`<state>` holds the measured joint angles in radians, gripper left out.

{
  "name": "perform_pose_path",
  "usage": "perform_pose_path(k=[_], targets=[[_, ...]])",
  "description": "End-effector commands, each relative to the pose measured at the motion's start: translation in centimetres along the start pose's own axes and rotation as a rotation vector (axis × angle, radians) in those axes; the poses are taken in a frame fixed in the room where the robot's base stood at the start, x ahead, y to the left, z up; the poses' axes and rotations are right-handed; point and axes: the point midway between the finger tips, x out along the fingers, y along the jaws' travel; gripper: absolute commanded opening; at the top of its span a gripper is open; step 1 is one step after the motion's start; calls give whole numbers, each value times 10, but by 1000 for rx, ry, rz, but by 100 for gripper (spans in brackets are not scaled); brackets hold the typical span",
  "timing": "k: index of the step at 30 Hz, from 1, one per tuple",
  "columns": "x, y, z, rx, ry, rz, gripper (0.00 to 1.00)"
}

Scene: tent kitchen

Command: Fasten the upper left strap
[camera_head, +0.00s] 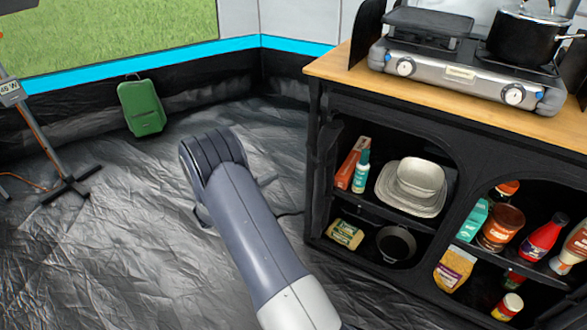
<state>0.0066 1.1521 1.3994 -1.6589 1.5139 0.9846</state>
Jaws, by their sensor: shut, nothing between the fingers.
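I cannot make out any strap in the head view. The tent window (120,35), with green grass behind it, fills the upper left, and its top edge is cut off by the frame. My grey-blue arm reaches up from the bottom middle over the dark floor. My gripper does not show; only arm links are visible.
A black cabinet (318,150) with a wooden top stands at right, holding a stove (460,74), a black pot (522,38), dishes and groceries. A green case (142,107) stands by the wall. A metal stand (38,140) is at left. Floor (110,240) left of my arm is clear.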

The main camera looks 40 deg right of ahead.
Motion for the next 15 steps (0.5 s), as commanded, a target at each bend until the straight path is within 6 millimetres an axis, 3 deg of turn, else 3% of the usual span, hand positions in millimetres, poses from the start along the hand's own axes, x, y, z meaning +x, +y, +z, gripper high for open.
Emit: perform_pose_path(k=[5,15], targets=[[22,-1,1,2,-4,1,0],[94,-2,1,0,-4,-1,0]])
